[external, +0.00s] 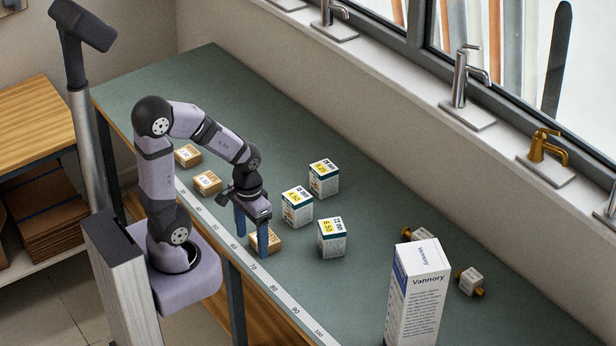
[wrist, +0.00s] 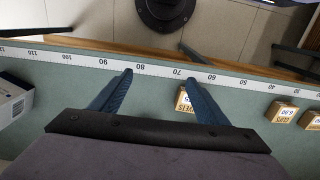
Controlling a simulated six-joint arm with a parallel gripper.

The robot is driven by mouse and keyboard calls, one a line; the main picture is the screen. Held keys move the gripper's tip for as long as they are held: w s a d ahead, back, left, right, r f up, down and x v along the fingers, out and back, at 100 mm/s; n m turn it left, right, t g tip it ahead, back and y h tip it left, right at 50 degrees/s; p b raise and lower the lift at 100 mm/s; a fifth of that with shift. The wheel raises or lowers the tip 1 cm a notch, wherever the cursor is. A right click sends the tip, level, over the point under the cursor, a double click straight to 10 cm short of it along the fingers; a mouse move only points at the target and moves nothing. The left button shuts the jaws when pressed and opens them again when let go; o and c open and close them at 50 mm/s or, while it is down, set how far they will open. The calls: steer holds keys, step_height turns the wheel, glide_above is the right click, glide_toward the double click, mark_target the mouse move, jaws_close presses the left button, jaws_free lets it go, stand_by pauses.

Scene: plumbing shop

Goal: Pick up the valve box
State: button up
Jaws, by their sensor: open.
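Several boxes stand on the green bench, and I cannot tell from the labels which is the valve box. Three white-and-teal cartons with yellow price labels, at the back (external: 323,178), the middle (external: 297,207) and the front (external: 331,238), stand right of my gripper (external: 251,244). A small brown box (external: 274,240) sits beside one finger, which partly hides it; it also shows in the wrist view (wrist: 182,103). A tall white "Vannory" box (external: 418,290) stands at the front right.
Two more brown boxes (external: 188,155) (external: 207,182) lie along the ruler strip (external: 250,255) on the bench edge. Small brass fittings with white bodies (external: 471,281) lie by the tall box. Taps (external: 459,85) line the sill. The back left of the bench is clear.

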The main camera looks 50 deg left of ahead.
steer(key=shift+o, duration=0.4)
step_height(320, 180, up, 5)
steer(key=t+b, duration=0.3)
steer(key=t, duration=1)
glide_above(319, 169)
steer(key=s, duration=0.2)
steer(key=shift+m+h, duration=0.4)
steer(key=shift+h, duration=0.1)
steer(key=f, duration=1.1)
steer(key=shift+w+a+f, duration=0.15)
steer(key=shift+w+f, duration=0.2)
steer(key=shift+w, duration=0.05)
steer(key=shift+p+x, duration=1.3)
steer(key=shift+x, duration=0.45)
steer(key=shift+p+x, duration=0.75)
steer(key=shift+x, duration=1.15)
steer(key=shift+c, duration=0.6)
steer(key=shift+t, duration=0.3)
steer(key=c, duration=1.4)
